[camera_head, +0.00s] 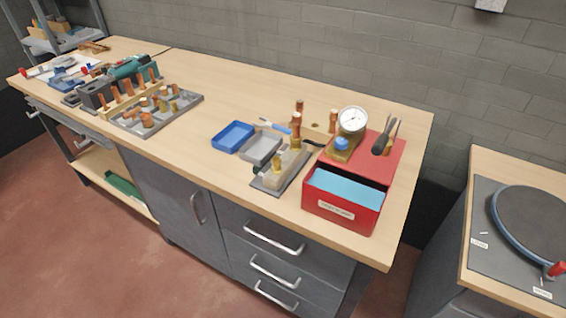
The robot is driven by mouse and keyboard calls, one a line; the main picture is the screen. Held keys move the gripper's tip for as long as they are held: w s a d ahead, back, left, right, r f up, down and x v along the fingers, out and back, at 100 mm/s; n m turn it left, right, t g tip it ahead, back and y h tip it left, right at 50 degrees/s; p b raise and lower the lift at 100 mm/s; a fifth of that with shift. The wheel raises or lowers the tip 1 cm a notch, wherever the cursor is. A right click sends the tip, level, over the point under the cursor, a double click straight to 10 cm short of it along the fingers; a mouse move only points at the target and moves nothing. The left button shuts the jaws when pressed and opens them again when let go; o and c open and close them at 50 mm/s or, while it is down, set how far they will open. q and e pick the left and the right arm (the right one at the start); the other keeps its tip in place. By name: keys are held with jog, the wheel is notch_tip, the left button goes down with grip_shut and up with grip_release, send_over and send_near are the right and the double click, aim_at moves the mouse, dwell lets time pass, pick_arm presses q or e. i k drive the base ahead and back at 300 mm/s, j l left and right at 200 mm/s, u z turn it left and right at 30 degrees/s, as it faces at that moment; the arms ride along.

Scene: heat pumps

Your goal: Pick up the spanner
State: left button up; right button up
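A small tool (274,126) with a pale forked end and a blue handle lies on the workbench (300,88), behind the blue and grey trays. Its forked end looks like an open-ended spanner, but it is too small to be sure. Another tool (381,144) with a dark handle and metal prongs stands tilted at the red box. I cannot tell what kind it is. Neither of my grippers shows in this view.
Copper fittings (148,119) stand further left.

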aim_at(269, 125)
jog(key=i+j+z, duration=0.1)
jog(key=j, duration=0.25)
jog(key=i+j+z, duration=0.1)
jog(key=j, duration=0.25)
jog(key=i+j, duration=0.25)
jog(key=j+z, duration=0.05)
jog(key=j, duration=0.05)
